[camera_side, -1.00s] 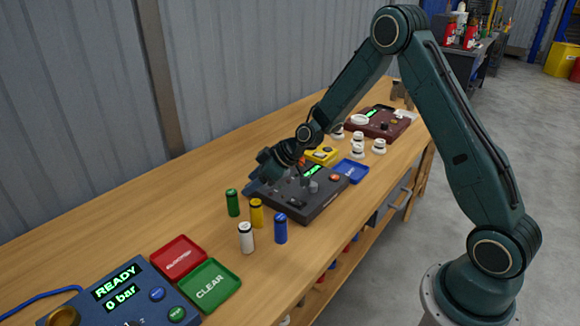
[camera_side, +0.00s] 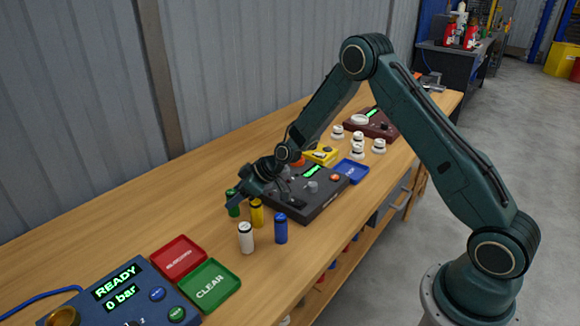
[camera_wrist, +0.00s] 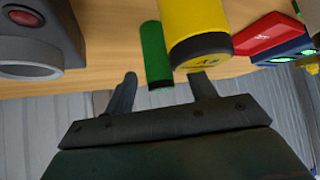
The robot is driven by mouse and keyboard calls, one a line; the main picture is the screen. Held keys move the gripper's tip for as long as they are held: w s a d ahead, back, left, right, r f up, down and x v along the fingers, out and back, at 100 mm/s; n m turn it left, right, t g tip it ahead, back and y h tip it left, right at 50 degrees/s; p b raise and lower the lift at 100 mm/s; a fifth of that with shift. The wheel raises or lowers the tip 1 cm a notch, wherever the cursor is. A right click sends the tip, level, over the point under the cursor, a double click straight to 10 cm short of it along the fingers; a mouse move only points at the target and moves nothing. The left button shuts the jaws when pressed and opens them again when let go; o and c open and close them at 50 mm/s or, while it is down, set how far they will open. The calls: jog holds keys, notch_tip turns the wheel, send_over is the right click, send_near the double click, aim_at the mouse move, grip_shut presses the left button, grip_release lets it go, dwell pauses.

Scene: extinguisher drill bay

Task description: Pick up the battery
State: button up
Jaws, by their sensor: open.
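Several upright batteries stand on the bench in the side view: green (camera_side: 233,210), yellow (camera_side: 257,214), white (camera_side: 246,239) and blue (camera_side: 281,230). My gripper (camera_side: 236,197) is open and empty at the upper part of the green battery, partly covering it. In the wrist view, the green battery (camera_wrist: 154,52) lines up with the gap between my open fingers (camera_wrist: 164,78). I cannot tell whether it is between them or just beyond. The yellow battery (camera_wrist: 192,22) is close to the right finger there.
A dark panel box (camera_side: 318,200) stands right behind the batteries. A red tray (camera_side: 178,250), a green CLEAR tray (camera_side: 211,284) and a blue READY unit (camera_side: 100,300) are in front. A blue tray (camera_side: 352,172) and white caps (camera_side: 358,150) lie farther back. The bench left of the batteries is clear.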

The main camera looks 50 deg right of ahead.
jog(key=shift+x, duration=2.15)
jog(key=shift+c, duration=0.5)
jog(key=c, duration=1.1)
